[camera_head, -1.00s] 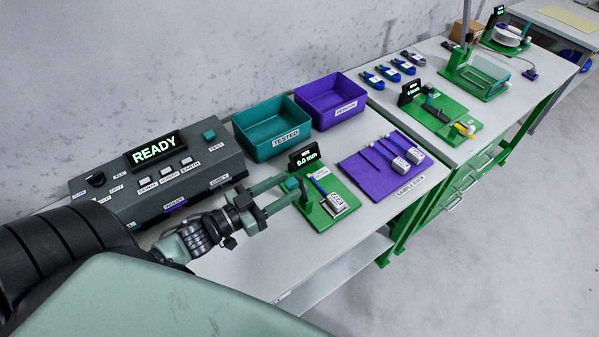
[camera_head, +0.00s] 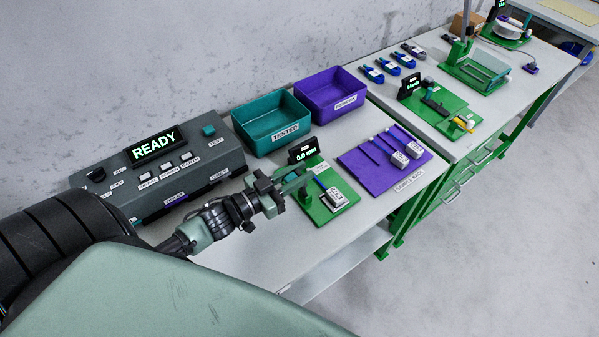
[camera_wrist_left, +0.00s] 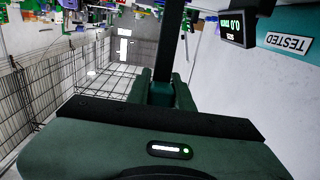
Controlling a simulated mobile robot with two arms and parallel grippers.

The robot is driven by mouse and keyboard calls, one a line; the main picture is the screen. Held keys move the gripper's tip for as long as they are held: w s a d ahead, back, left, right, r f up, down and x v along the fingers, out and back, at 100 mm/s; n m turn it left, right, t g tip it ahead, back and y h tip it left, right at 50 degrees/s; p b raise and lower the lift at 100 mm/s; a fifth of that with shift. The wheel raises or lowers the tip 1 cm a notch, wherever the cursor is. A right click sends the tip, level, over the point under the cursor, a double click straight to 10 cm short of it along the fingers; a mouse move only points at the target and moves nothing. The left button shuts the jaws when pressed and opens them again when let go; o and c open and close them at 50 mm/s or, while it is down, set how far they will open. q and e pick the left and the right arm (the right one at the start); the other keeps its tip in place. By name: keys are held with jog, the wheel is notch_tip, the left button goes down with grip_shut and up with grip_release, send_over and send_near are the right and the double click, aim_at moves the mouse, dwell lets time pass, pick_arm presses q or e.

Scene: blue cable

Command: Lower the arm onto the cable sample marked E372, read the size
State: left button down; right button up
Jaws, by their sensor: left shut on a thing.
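The green measuring gauge (camera_head: 312,207) stands on the near bench, its small black display (camera_head: 303,152) reading 0.0 mm; the display also shows in the left wrist view (camera_wrist_left: 238,24). A blue cable sample with a white tag (camera_head: 336,198) lies on its green base; the tag's print is too small to read surely. My left gripper (camera_head: 296,181) is beside the gauge post, shut on the gauge's teal arm knob (camera_wrist_left: 162,93), with a finger on each side in the wrist view. The arm's contact with the cable is hidden. My right gripper is out of view.
A grey tester (camera_head: 160,165) showing READY stands left of the gauge. Behind are a teal TESTED bin (camera_head: 272,125) and a purple bin (camera_head: 332,95). A purple rack (camera_head: 372,160) with tagged samples lies to the right. The bench front (camera_head: 250,255) is clear.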

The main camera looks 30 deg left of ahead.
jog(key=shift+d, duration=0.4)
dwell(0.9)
pick_arm(q)
jog(key=shift+r, duration=0.1)
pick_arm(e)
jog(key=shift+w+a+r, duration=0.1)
